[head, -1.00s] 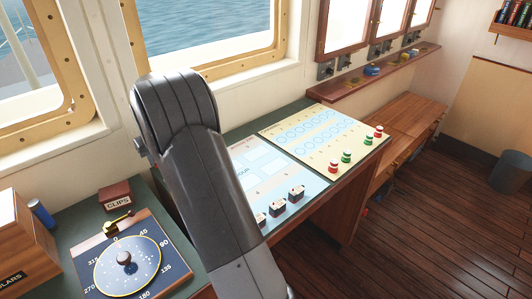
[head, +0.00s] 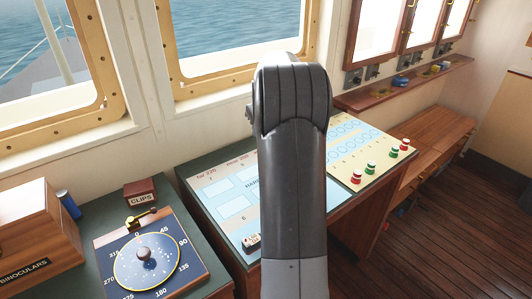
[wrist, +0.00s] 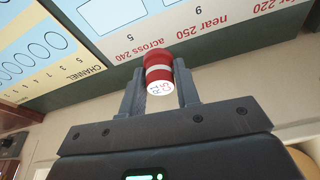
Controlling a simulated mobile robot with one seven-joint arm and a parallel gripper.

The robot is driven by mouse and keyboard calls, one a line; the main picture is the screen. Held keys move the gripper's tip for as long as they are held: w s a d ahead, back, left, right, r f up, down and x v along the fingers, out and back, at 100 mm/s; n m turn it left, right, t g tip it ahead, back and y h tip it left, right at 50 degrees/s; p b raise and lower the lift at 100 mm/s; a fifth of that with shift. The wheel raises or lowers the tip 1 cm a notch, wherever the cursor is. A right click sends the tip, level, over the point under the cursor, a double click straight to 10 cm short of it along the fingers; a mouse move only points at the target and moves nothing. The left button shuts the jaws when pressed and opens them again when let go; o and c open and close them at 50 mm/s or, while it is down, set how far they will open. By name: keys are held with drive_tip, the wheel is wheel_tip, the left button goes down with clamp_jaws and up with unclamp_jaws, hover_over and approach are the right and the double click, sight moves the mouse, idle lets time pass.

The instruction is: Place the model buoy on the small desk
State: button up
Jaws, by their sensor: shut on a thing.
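In the wrist view my gripper (wrist: 160,85) is shut on a small red and white cylinder, which looks like the model buoy (wrist: 158,72). Its pale end with dark lettering faces the camera. The printed chart panel lies beyond it; I cannot tell the gap between them. In the head view my arm hides the gripper and the held piece. A low wooden desk (head: 446,137), possibly the small desk, runs along the wall at the right. Its top looks mostly bare.
Red and green pieces (head: 370,167) stand on the yellow chart (head: 345,140). A dark block (head: 252,243) is beside my arm. A compass dial (head: 147,262), clips box (head: 140,191) and binoculars box (head: 38,240) are at left. A shelf (head: 400,84) overhangs the desk's wall. Floor at right is clear.

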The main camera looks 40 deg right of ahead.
hover_over(232, 155)
drive_tip(key=s, duration=0.1)
wheel_tip(232, 155, down, 7)
drive_tip(key=shift+a+r, duration=0.1)
drive_tip(key=shift+a, duration=0.05)
drive_tip(key=shift+f, duration=2)
drive_tip(key=shift+f, duration=0.15)
drive_tip(key=o, duration=1)
